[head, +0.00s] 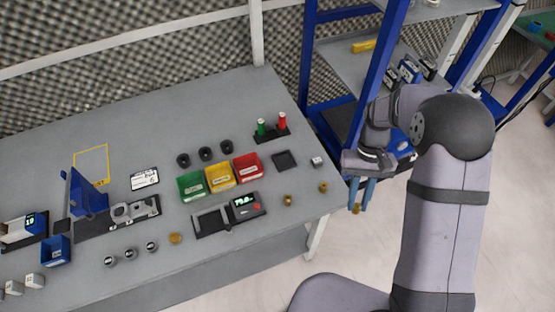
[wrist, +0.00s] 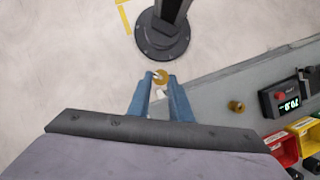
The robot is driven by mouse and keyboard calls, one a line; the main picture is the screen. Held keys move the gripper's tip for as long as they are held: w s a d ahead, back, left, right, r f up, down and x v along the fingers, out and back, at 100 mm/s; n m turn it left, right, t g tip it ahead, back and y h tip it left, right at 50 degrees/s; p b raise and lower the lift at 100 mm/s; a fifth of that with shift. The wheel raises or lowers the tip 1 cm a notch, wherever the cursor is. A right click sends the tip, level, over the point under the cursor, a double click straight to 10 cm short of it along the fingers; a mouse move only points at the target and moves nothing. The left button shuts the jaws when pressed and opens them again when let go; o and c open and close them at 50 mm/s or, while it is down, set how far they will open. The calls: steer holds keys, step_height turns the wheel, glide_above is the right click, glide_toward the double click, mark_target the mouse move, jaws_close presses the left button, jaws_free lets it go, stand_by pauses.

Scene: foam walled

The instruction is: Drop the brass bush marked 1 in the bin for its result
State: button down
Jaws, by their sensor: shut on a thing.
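A brass bush (head: 356,209) is held at the tips of my gripper (head: 361,193), out past the right edge of the table. In the wrist view the bush (wrist: 161,76) sits between the two blue fingertips of my gripper (wrist: 160,80), with floor behind it. Any mark on it is too small to read. Three bins stand in a row on the table: green (head: 191,187), yellow (head: 220,177) and red (head: 248,168). Their labels are not legible. My gripper is to the right of all three.
A gauge with a lit display (head: 244,203) lies in front of the bins. More brass bushes stand at the table's right (head: 287,200) (head: 323,187). A blue-framed shelf (head: 365,75) rises beyond my arm.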

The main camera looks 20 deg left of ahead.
steer(key=w+a+r+m+y+p, duration=0.1)
steer(key=a+m, duration=0.3)
steer(key=a, duration=0.6)
steer(key=w+a+r+m+y+p, duration=0.1)
steer(key=a+r+m, duration=0.3)
steer(key=a, duration=0.7)
steer(key=w+a+r+m+t+y+p, duration=0.1)
steer(key=a+r+m+y+p, duration=0.1)
steer(key=a, duration=0.9)
steer(key=shift+w+r+m+p, duration=0.2)
steer(key=shift+r+m+p, duration=0.45)
steer(key=shift+m, duration=0.55)
steer(key=shift+f, duration=0.1)
steer(key=shift+f, duration=0.15)
step_height(320, 180, down, 6)
steer(key=b, duration=0.4)
